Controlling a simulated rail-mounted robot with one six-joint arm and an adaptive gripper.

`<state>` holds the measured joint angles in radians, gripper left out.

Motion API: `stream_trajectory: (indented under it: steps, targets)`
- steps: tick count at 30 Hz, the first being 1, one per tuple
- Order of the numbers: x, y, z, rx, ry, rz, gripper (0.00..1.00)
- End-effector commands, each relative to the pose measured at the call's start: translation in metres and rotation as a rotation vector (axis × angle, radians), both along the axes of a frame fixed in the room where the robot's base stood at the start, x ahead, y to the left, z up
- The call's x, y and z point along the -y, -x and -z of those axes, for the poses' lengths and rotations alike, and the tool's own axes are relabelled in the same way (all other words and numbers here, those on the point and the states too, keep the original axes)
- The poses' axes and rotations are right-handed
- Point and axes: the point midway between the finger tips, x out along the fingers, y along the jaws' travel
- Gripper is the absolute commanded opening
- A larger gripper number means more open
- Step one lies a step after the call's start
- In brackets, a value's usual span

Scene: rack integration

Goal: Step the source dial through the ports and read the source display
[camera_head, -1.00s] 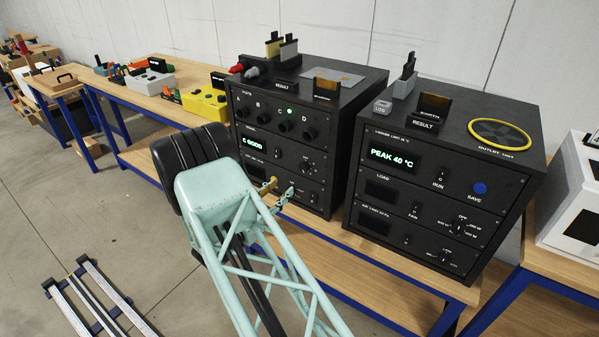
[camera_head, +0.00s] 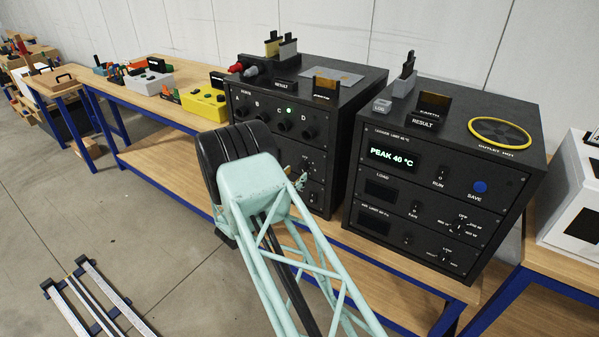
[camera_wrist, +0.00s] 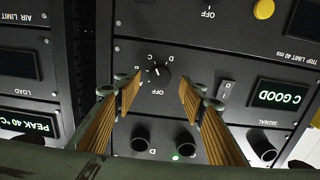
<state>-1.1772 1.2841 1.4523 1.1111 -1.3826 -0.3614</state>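The source dial (camera_wrist: 160,72) is a small black knob on the black source unit (camera_wrist: 215,60), shown upside down in the wrist view, with OFF and letter marks around it. Its exact pointer direction is too small to tell. The source display (camera_wrist: 280,97) reads "C GOOD" in green. My gripper (camera_wrist: 160,92) is open, with its ribbed fingers on either side of the dial and nothing between them. In the head view my gripper (camera_head: 300,180) is at the unit's front, and my arm hides the source display.
A row of ports with black knobs has a lit green lamp (camera_wrist: 176,157) by one. The neighbouring charger unit (camera_head: 440,180) shows "PEAK 40 °C" and stands close on the right in the head view. A yellow box (camera_head: 203,103) sits on the bench to the left.

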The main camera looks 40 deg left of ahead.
Motion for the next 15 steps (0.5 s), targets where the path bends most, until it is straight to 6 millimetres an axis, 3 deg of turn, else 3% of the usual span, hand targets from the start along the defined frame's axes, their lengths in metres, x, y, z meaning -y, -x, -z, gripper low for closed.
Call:
stream_trajectory:
  steps: [6,15]
  targets:
    - [-0.002,-0.026,0.000,0.001,-0.001,0.001,0.37]
    - [-0.004,-0.041,0.000,0.000,-0.001,-0.001,0.37]
